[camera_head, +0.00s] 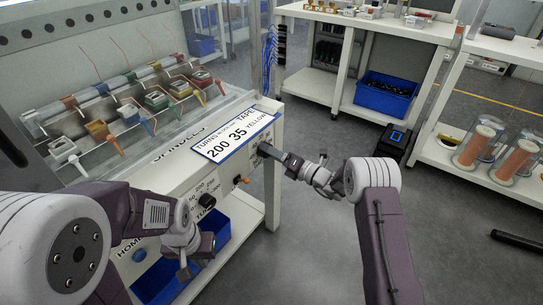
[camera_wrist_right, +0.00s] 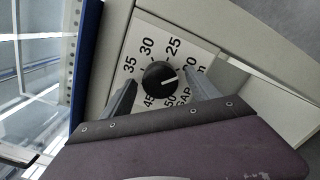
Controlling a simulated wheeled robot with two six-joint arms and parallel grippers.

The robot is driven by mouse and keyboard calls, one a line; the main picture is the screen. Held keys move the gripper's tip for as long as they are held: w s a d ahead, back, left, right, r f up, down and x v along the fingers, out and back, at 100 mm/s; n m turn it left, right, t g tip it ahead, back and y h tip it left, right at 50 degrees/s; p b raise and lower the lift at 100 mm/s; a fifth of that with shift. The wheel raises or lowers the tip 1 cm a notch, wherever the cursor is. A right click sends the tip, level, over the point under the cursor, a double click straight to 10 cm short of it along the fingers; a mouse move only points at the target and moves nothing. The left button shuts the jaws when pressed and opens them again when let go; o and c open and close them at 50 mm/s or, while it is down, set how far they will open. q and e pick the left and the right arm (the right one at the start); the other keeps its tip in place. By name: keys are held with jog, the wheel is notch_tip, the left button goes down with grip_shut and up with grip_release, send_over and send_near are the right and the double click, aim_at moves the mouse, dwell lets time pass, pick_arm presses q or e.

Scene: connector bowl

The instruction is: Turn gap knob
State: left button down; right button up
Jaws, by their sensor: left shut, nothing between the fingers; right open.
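The gap knob (camera_wrist_right: 158,79) is a round black dial with a white pointer line, on a white plate marked with numbers such as 25, 30 and 35. Its pointer aims right and slightly up, toward the 20 side. My right gripper (camera_wrist_right: 162,97) is open, with one finger on each side of the knob; I cannot tell whether they touch it. In the head view my right gripper (camera_head: 270,153) is at the right end of the machine's front panel, where the knob is hard to make out.
The winding machine (camera_head: 150,178) carries several coloured clamps and a sign (camera_head: 237,136) reading 200 turns, 35 tape, yellow. Another black knob (camera_head: 207,200) is on its panel. A blue bin (camera_head: 214,228) sits below. Floor (camera_head: 300,240) between the arms is clear.

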jog(key=shift+w+a, duration=0.1)
jog(key=shift+a, duration=0.05)
jog(key=c, duration=1.4)
jog(key=shift+o, duration=0.2)
jog(key=shift+n, duration=0.4)
jog(key=shift+f+n+g+y+b, duration=0.1)
jog(key=shift+n+g+y+b, duration=0.25)
jog(key=shift+n+b, duration=7.35)
jog(key=shift+n+p, duration=1.1)
jog(key=shift+n, duration=0.1)
